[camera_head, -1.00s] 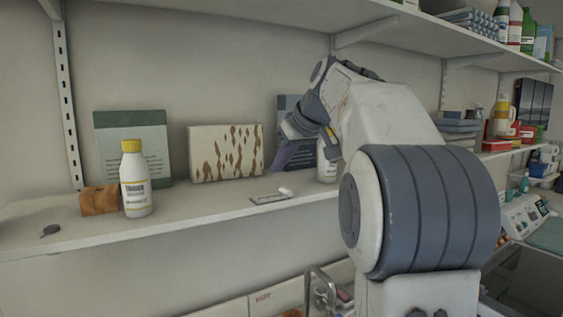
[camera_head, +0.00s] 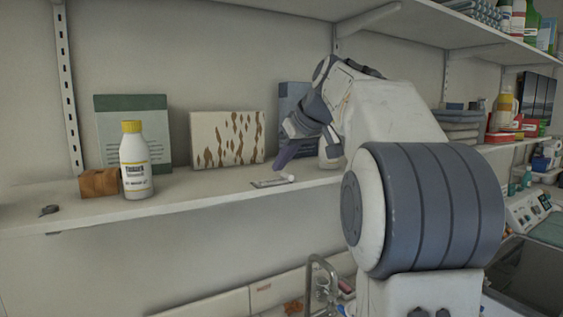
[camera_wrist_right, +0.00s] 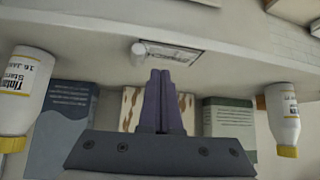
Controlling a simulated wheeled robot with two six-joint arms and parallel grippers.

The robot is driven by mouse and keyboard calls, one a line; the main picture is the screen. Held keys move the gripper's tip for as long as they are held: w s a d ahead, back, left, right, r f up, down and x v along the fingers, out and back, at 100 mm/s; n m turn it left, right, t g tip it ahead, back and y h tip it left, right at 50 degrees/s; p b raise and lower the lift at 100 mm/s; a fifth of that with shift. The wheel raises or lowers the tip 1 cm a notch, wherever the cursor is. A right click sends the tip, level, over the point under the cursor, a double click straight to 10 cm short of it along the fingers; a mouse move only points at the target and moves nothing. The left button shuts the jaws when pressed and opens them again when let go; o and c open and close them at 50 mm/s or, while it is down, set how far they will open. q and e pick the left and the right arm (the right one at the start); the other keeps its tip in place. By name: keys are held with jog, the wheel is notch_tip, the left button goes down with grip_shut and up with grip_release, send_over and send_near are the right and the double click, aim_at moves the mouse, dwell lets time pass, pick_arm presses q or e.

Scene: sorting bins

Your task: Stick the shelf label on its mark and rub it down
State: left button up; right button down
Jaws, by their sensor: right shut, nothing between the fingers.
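The shelf label (camera_head: 268,183) is a small flat rectangle lying near the front edge of the shelf. It also shows in the right wrist view, with dark print (camera_wrist_right: 178,54). A small white cylinder (camera_head: 288,177) lies at its right end in the head view. I cannot make out the mark apart from the label. My right gripper (camera_head: 279,168) is shut and empty, its dark fingers pointing down just behind the label. In the wrist view its fingertips (camera_wrist_right: 160,73) are close to the label; I cannot tell if they touch the shelf. My left gripper is out of view.
On the shelf (camera_head: 200,190), a yellow-capped bottle (camera_head: 136,165) and a brown block (camera_head: 100,184) stand left. A spotted box (camera_head: 228,138) and a green-topped box (camera_head: 155,120) stand behind. Another white bottle (camera_head: 330,150) is partly hidden by my arm. A tap (camera_head: 322,275) is below.

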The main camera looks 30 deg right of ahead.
jog(key=shift+f+b, duration=1.05)
jog(key=shift+f, duration=0.2)
jog(key=shift+a, duration=0.3)
jog(key=shift+d+f, duration=0.1)
jog(key=shift+d, duration=0.2)
jog(key=shift+d+r+p, duration=0.1)
jog(key=shift+r+p, duration=0.2)
jog(key=shift+p, duration=0.05)
jog(key=shift+a, duration=0.75)
jog(key=shift+f, duration=0.1)
